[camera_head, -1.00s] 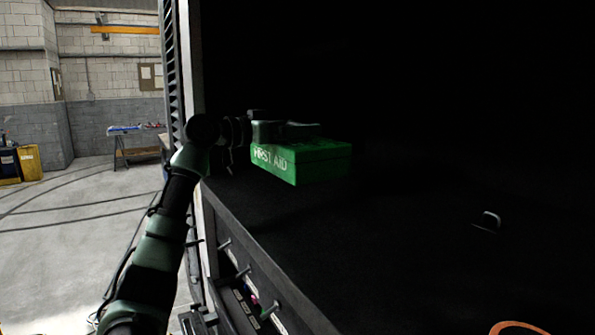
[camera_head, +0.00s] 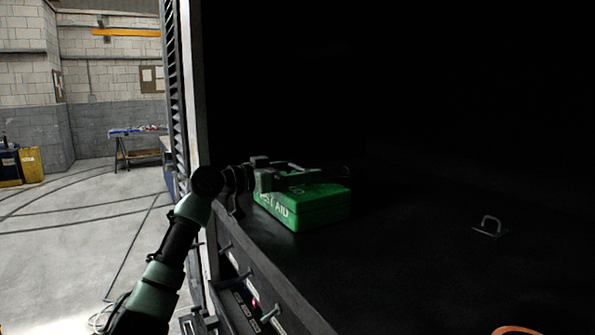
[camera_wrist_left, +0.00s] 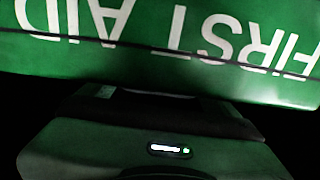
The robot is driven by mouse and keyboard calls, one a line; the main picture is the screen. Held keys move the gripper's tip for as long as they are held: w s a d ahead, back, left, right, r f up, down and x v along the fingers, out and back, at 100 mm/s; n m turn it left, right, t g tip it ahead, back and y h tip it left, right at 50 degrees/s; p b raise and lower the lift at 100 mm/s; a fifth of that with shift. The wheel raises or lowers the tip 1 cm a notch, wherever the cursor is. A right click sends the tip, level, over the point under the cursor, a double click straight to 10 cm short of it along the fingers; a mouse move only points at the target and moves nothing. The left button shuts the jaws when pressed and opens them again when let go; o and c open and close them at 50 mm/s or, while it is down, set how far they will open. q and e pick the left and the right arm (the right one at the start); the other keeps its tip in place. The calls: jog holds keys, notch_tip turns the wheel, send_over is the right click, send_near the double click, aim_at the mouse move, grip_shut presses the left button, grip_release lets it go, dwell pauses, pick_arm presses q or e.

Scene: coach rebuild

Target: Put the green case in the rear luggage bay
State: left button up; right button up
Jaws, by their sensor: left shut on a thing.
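The green case (camera_head: 315,205), lettered FIRST AID, is inside the dark luggage bay (camera_head: 400,265), over or on its floor near the left side; I cannot tell whether its base touches the floor. My left gripper (camera_head: 285,174) reaches in from the left and is shut at the top of the case, where the handle is mostly hidden by the fingers. In the left wrist view the lettered face of the case (camera_wrist_left: 150,62) fills the upper part, close in front of the gripper body. My right gripper is not in view.
A metal loop (camera_head: 489,226) stands on the bay floor at the right. The bay's front edge (camera_head: 265,270) has handles and fittings below it. The bay floor between case and loop looks clear. A workbench (camera_head: 137,145) and yellow bin (camera_head: 30,164) stand far left.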

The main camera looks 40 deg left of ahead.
pick_arm(q)
jog(key=o, duration=1.8)
jog(key=shift+s+d, duration=0.1)
jog(key=shift+s+f+b, duration=0.1)
jog(key=shift+s+b, duration=0.15)
jog(key=shift+b, duration=0.1)
jog(key=b+v, duration=0.7)
jog(key=v, duration=0.3)
jog(key=shift+s, duration=0.2)
jog(key=shift+s+a, duration=0.25)
jog(key=shift+s, duration=0.25)
